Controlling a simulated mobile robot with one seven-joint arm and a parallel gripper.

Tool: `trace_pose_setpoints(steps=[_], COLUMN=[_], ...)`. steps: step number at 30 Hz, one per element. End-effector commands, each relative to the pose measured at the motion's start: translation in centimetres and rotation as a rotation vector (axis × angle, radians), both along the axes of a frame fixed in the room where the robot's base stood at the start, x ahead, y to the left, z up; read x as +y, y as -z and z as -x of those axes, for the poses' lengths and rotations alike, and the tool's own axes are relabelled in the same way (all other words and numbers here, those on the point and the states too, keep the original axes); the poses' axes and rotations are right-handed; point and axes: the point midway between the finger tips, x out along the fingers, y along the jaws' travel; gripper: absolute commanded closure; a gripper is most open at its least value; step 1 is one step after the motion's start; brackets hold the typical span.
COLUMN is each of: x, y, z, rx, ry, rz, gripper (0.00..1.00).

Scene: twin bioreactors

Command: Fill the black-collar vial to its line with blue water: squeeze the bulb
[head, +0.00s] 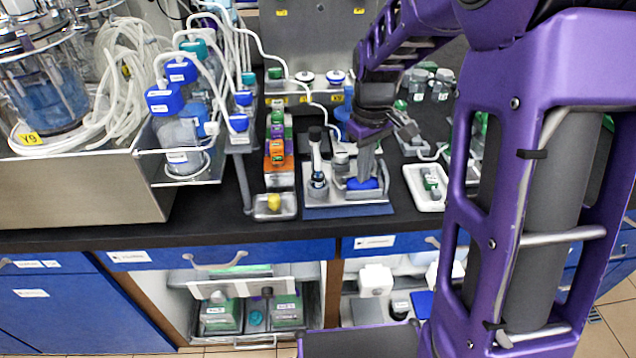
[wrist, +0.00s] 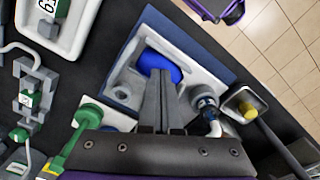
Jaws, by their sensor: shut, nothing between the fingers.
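A blue bulb (head: 362,185) sits on a pale block on the blue mat (head: 322,212); it also shows in the wrist view (wrist: 158,64). My gripper (head: 365,181) points down over the bulb, fingers shut with nothing between them. In the wrist view the closed fingertips (wrist: 160,76) overlap the bulb's near side; I cannot tell whether they press it. A small vial with a dark collar (wrist: 206,103), seemingly the black-collar vial, stands beside the block; it also shows in the head view (head: 318,182). A white spout reaches its top. Its water level and line are too small to read.
A small metal tray with a yellow piece (head: 274,206) lies left of the mat. A white tray with a green-topped item (head: 432,190) lies to the right. Tubed bottles with blue caps (head: 180,125) stand at the left. Bare black bench lies in front.

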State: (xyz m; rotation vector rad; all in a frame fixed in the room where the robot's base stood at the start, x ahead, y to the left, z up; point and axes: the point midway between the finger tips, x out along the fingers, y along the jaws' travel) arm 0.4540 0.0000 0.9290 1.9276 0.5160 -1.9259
Motion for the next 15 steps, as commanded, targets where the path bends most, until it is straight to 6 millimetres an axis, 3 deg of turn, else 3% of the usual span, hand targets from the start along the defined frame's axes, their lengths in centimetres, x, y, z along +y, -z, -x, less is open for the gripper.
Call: trace_pose_setpoints(steps=[15], x=[0.0], y=[-2.4], z=[0.0], rx=[0.001], ry=[0.0], rz=[0.0], gripper=[1.0])
